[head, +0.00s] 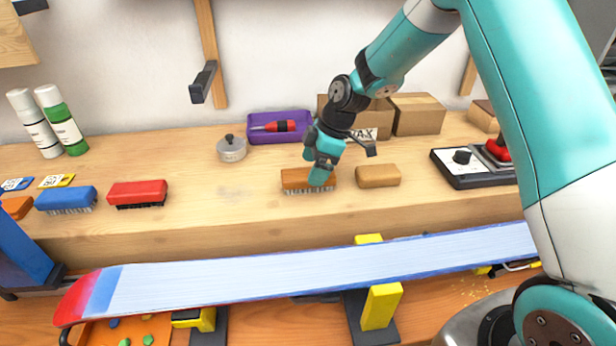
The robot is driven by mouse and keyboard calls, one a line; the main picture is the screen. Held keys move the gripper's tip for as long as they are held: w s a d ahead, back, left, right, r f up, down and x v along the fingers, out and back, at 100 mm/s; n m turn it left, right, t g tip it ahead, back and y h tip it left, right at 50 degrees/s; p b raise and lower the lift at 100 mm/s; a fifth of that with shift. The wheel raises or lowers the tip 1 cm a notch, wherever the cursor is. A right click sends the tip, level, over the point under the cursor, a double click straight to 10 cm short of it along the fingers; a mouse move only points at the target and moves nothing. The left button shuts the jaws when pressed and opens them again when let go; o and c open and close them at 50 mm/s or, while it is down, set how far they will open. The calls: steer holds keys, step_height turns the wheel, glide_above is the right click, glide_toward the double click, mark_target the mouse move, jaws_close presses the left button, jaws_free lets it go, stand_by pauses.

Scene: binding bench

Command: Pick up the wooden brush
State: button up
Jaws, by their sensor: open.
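The wooden brush (296,180) lies bristles down on the wooden bench, near the middle of the head view. It has a brown back and pale bristles along its lower edge. My gripper (319,178) is at the right part of the brush, with a teal finger in front of it that hides part of its back. The jaws are open. The far finger and any contact with the brush cannot be made out.
A cork-coloured block (378,176) lies close to the right of my gripper. Behind are a purple tray (262,136) holding a red tool and cardboard boxes (418,114). A round metal tin (231,150) stands back left. A red brush (137,193) lies left. A ski (300,275) spans the front.

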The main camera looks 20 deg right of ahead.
mark_target(308, 173)
steer(key=x, duration=0.3)
steer(key=shift+s+a+f+p, duration=0.1)
steer(key=shift+s+f+p, duration=0.05)
steer(key=shift+p, duration=0.2)
steer(key=shift+f, duration=0.1)
steer(key=shift+f+b, duration=0.25)
steer(key=shift+b, duration=0.05)
steer(key=c, duration=1.1)
steer(key=shift+o, duration=0.2)
steer(key=shift+r, duration=0.1)
steer(key=shift+r+p, duration=0.3)
steer(key=shift+r, duration=0.1)
step_height(308, 173, up, 20)
steer(key=b, duration=0.2)
steer(key=shift+f, duration=0.2)
